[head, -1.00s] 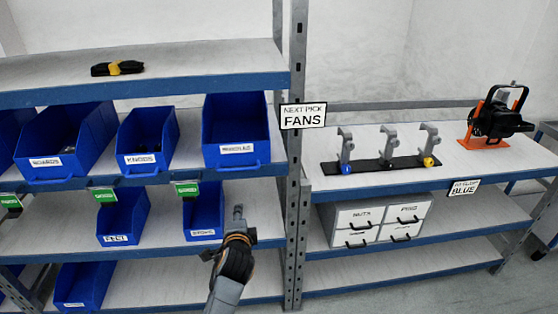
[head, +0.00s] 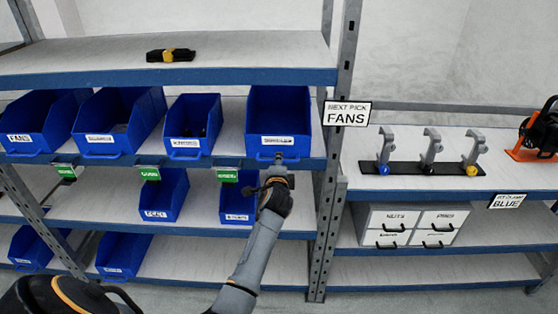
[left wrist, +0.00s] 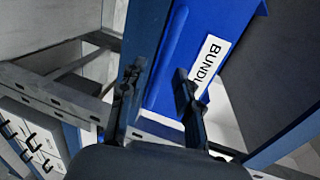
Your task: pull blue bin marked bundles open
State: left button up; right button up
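The blue bin marked BUNDLES (head: 284,105) sits on the middle shelf, beside the upright. Its white label is small in the head view, but "BUND" reads in the left wrist view, where the bin's front (left wrist: 212,28) fills the upper middle. My left gripper (head: 278,161) is at the bin's front lip, below the label, over the handle area. In the left wrist view my left gripper's two dark fingers (left wrist: 160,92) are apart, with blue bin front and shelf edge between them. I cannot tell whether they touch the handle. My right gripper is not in view.
Other blue bins stand to the left, including FANS (head: 28,125). Smaller bins (head: 163,198) sit on the shelf below. A metal upright (head: 335,150) and NEXT PICK FANS sign (head: 347,113) are close right. Green tags (head: 227,176) hang under the shelf edge.

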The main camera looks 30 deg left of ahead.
pick_arm(q)
jog(key=shift+x, duration=1.15)
grip_shut()
